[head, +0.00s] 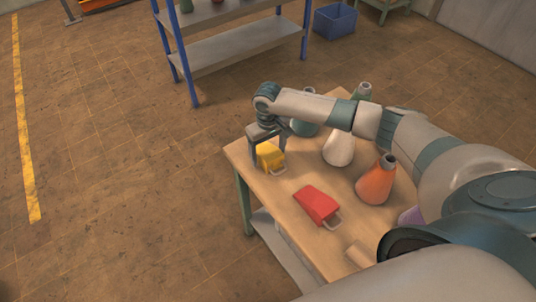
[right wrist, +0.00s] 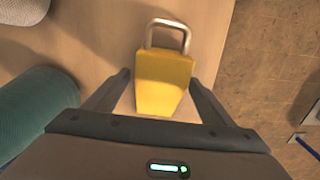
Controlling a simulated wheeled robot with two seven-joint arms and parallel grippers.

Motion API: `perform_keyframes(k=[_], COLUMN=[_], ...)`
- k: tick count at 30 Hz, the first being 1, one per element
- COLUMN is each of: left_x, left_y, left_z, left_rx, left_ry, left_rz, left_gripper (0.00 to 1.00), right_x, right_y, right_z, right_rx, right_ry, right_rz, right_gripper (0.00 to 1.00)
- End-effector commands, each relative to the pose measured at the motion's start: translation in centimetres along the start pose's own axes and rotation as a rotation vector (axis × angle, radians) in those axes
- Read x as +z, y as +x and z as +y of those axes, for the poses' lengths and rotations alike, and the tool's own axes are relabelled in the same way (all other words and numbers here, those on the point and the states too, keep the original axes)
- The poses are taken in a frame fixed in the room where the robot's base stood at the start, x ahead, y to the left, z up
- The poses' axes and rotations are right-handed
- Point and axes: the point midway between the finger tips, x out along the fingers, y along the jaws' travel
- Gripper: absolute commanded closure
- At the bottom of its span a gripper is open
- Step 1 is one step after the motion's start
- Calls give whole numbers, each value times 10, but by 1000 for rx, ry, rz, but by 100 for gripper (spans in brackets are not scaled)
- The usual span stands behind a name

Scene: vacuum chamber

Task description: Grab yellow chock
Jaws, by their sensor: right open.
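The yellow chock (head: 270,157) is a small wedge with a metal handle, lying near the far left corner of the wooden table (head: 285,196). My right gripper (head: 268,154) is over it with its fingers pointing down. In the right wrist view the yellow chock (right wrist: 163,84) lies between the two spread fingers of the right gripper (right wrist: 160,85), with a visible gap on each side. Its metal handle (right wrist: 168,32) points away from the gripper. The right gripper is open. My left gripper is not in view.
A red chock (head: 316,204) lies nearer on the table. An orange flask (head: 376,183), a white flask (head: 339,148) and a teal flask (head: 304,128) stand to the right, under and beside my right arm. A blue-post shelf (head: 235,46) and blue crate (head: 335,20) stand behind.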

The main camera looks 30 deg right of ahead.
Motion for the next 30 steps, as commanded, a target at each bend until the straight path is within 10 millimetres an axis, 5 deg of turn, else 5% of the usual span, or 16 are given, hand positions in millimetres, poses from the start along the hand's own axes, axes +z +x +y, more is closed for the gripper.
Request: perform_keyframes(k=[12,19,30], left_x=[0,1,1], left_y=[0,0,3], left_z=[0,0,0], left_rx=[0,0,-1], left_ry=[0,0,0], left_rz=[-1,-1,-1], left_gripper=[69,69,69], right_x=[0,0,-1], right_y=[0,0,-5], right_z=[0,0,0], right_rx=[0,0,-2], right_ry=[0,0,1], right_rz=[1,1,3], right_gripper=[26,80,80])
